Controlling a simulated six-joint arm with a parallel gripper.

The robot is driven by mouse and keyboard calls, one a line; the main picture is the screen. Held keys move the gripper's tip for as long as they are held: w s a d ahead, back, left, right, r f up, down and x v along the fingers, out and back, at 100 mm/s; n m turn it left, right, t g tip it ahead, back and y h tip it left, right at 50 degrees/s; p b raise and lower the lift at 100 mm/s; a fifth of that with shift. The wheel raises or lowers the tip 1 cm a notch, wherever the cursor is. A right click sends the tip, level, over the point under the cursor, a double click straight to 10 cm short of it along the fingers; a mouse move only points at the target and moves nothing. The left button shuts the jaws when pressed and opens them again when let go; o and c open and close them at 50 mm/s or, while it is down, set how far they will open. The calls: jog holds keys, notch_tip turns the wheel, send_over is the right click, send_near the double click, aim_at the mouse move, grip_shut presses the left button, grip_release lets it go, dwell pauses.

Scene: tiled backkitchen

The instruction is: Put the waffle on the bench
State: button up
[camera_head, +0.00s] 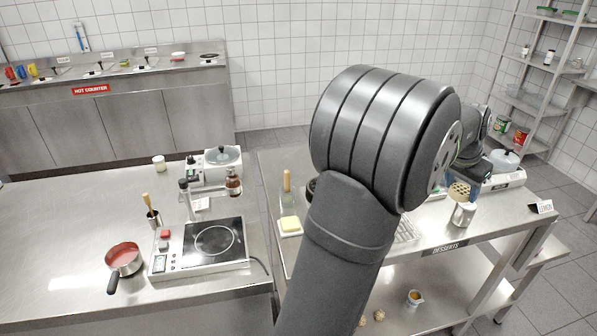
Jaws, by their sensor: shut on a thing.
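A round golden waffle (459,191) with a grid pattern shows at the right, at the end of my gripper (467,181). My gripper is shut on the waffle and is small and partly hidden by my own arm. The waffle appears just above a shiny metal canister (463,215); I cannot tell whether they touch. The steel bench labelled "DESSERTS" (500,219) lies below. My large grey arm hides much of its middle.
A wire rack (407,230) shows beside my arm. Another steel counter (70,230) at left carries a hotplate (215,240) and red-filled pan (124,259).

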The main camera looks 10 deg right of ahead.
jog(key=w+a+n+t, duration=0.1)
jog(key=w+a+n, duration=0.2)
jog(key=w+a, duration=0.85)
jog(key=w+a+n+t+y, duration=0.1)
jog(key=w+a+n, duration=0.2)
jog(key=w+a, duration=0.55)
jog(key=w+a+n+y, duration=0.15)
jog(key=w+a, duration=0.25)
jog(key=a, duration=0.9)
jog(key=w+a+n+t+y, duration=0.1)
jog(key=w+a+n, duration=0.4)
jog(key=a, duration=0.5)
jog(key=w+a+n+y, duration=0.15)
jog(key=a+n, duration=0.25)
jog(key=a, duration=2.2)
jog(key=s+a+n+y, duration=0.15)
jog(key=s+a, duration=0.35)
jog(key=a, duration=0.6)
jog(key=s+a+n, duration=0.3)
jog(key=s+a, duration=0.1)
jog(key=a, duration=0.7)
jog(key=shift+g, duration=0.3)
jog(key=a+f, duration=0.3)
jog(key=f, duration=0.1)
jog(key=s+a+f, duration=0.1)
jog(key=a+f, duration=0.3)
jog(key=s+a+f, duration=0.1)
jog(key=a+f, duration=0.3)
jog(key=shift+s+a, duration=0.15)
jog(key=shift+f, duration=2)
